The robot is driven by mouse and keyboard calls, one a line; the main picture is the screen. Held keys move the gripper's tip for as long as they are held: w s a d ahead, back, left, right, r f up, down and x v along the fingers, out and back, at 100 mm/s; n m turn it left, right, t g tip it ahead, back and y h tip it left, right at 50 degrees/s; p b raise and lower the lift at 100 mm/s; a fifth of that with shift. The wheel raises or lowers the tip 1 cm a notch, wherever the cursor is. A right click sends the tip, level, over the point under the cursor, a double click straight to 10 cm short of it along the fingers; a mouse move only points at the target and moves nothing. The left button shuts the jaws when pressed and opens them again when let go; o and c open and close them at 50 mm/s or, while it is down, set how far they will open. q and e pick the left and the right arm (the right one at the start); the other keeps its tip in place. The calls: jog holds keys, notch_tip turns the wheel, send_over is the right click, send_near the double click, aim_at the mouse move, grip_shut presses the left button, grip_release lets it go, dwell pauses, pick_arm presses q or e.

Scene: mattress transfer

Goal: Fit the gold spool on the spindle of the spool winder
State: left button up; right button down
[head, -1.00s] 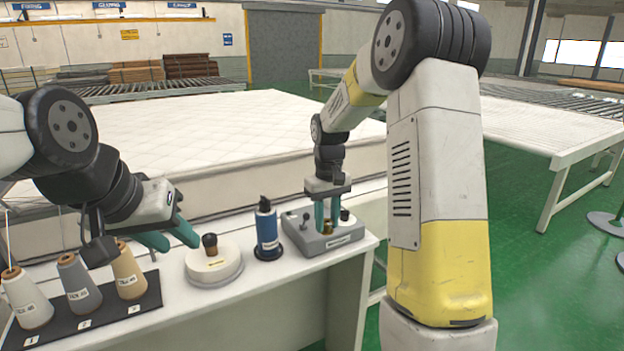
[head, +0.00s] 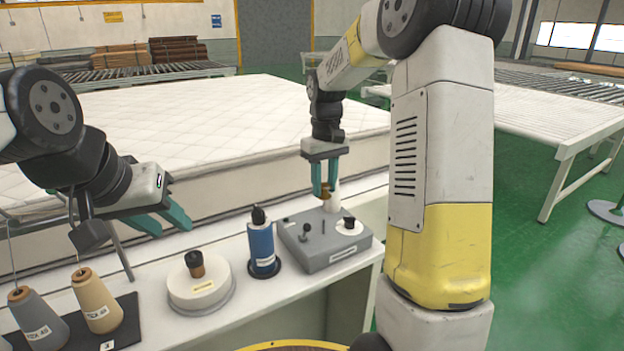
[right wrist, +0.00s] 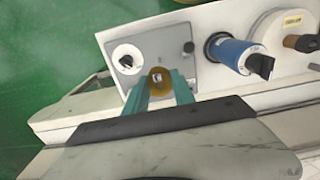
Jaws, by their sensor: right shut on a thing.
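The spool winder (head: 330,252) is a grey box on the white table, with a thin upright spindle (head: 323,227) on top. My right gripper (head: 325,190) is shut on the gold spool (head: 325,196) and holds it above the back of the winder, apart from the spindle. In the right wrist view the gold spool (right wrist: 160,82) sits between the teal fingertips over the winder (right wrist: 172,70); the spindle is not visible there.
A blue bottle (head: 262,247) stands just left of the winder. Further left are a round white device (head: 201,284) with a dark knob and thread cones (head: 96,300) on a black mat. A mattress (head: 200,125) lies behind the table.

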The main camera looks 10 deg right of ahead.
jog(key=shift+f, duration=0.1)
send_over(324, 220)
jog(key=shift+f, duration=2.8)
jog(key=shift+f, duration=3)
jog(key=c, duration=1)
grip_release()
jog(key=shift+o, duration=0.2)
notch_tip(324, 220, up, 8)
jog(key=shift+f, duration=0.15)
